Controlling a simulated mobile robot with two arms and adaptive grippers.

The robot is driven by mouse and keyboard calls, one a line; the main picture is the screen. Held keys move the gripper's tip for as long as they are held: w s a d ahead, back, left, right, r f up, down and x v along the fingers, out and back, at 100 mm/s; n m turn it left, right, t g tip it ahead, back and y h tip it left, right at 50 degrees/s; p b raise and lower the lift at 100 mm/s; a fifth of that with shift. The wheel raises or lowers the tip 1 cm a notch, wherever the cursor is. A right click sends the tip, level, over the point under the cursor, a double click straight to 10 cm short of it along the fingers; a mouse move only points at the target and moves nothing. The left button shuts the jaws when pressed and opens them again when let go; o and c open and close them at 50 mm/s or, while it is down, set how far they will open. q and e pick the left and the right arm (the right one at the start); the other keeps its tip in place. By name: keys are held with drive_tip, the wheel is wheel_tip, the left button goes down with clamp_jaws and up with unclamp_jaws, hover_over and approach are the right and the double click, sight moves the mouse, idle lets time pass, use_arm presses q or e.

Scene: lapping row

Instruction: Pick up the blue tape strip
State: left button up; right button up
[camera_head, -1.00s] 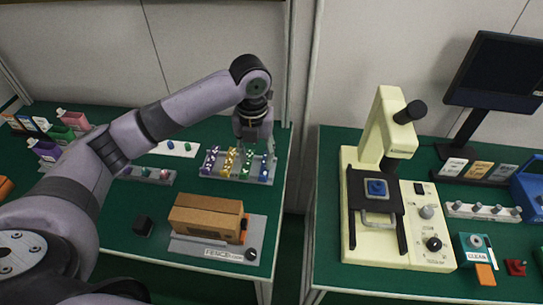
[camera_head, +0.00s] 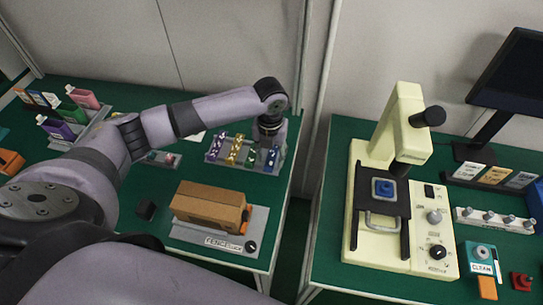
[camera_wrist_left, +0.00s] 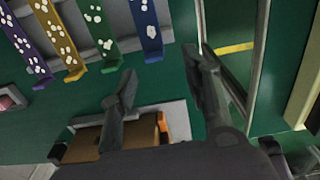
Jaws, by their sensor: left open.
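The blue tape strip (camera_head: 271,161) lies at the right end of a grey rack (camera_head: 214,152) in the head view. In the left wrist view the blue strip (camera_wrist_left: 147,32) is at the top centre, marked with white spots. My left gripper (camera_head: 267,145) is above the rack's right end, pointing down, and partly hides the strips there. My right gripper is not in view.
Green (camera_wrist_left: 102,35), yellow (camera_wrist_left: 60,40) and purple (camera_wrist_left: 25,48) strips lie beside the blue one. A cardboard box (camera_head: 209,205) sits on a grey fixture in front of the rack. A cream microscope (camera_head: 400,130) stands across a gap on the right bench.

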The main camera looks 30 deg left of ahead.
sight(268, 167)
use_arm(q)
drive_tip(key=shift+f, duration=0.2)
drive_tip(key=shift+s+a+f, duration=0.1)
drive_tip(key=shift+f, duration=0.2)
drive_tip(key=f, duration=0.1)
drive_tip(key=f+p, duration=0.1)
drive_tip(key=f, duration=0.1)
drive_tip(key=shift+s+a+f, duration=0.15)
drive_tip(key=shift+a+f, duration=0.1)
drive_tip(key=shift+f, duration=0.55)
drive_tip(key=c, duration=0.9)
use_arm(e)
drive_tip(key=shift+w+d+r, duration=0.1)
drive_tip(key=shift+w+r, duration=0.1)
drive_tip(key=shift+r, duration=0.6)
